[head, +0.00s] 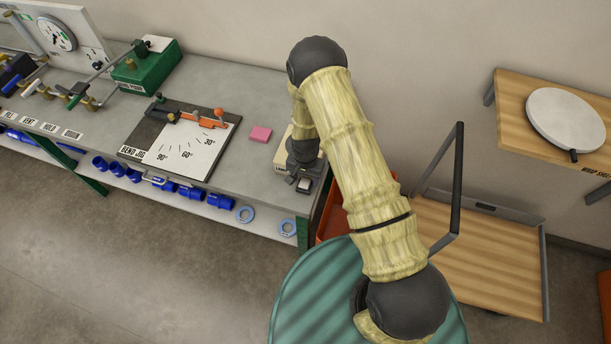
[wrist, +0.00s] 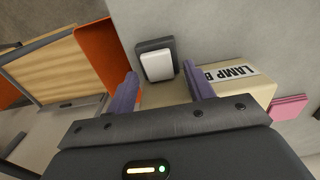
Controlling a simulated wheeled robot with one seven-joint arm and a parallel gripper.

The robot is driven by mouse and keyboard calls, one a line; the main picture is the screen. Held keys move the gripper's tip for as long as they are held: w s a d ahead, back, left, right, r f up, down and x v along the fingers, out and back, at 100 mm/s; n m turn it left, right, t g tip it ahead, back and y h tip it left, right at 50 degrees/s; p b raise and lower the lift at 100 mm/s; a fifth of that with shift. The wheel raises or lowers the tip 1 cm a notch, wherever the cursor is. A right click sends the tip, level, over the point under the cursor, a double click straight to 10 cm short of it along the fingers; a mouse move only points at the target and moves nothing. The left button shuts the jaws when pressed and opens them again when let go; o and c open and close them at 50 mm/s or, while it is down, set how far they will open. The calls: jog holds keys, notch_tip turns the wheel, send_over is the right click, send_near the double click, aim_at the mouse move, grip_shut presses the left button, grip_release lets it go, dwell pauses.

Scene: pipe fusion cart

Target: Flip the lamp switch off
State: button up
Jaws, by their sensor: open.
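In the head view the switch (head: 304,185) is near the bench's right front corner. My gripper (wrist: 160,70) is open and empty, with its two purple fingers to either side of the switch in the picture. Contact with the rocker cannot be made out. In the head view my gripper (head: 297,172) is just behind the switch.
A pink block (head: 260,134) lies left of the cream box. The bend jig board (head: 180,140) is further left on the bench. An orange bin (wrist: 98,52) is beside the bench end. A round green top (head: 320,290) stands in front.

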jog(key=c, duration=1)
jog(key=shift+s+a+f+b, duration=0.1)
jog(key=shift+b, duration=0.25)
jog(key=t+b, duration=0.2)
jog(key=b, duration=0.1)
jog(key=shift+s+a+f+h, duration=0.1)
jog(key=shift+s+a+h, duration=0.05)
jog(key=shift+s+h, duration=0.25)
jog(key=shift+r+t+b, duration=0.2)
jog(key=shift+t+b, duration=0.25)
jog(key=shift+t, duration=0.35)
jog(key=o, duration=1)
jog(key=shift+r, duration=0.1)
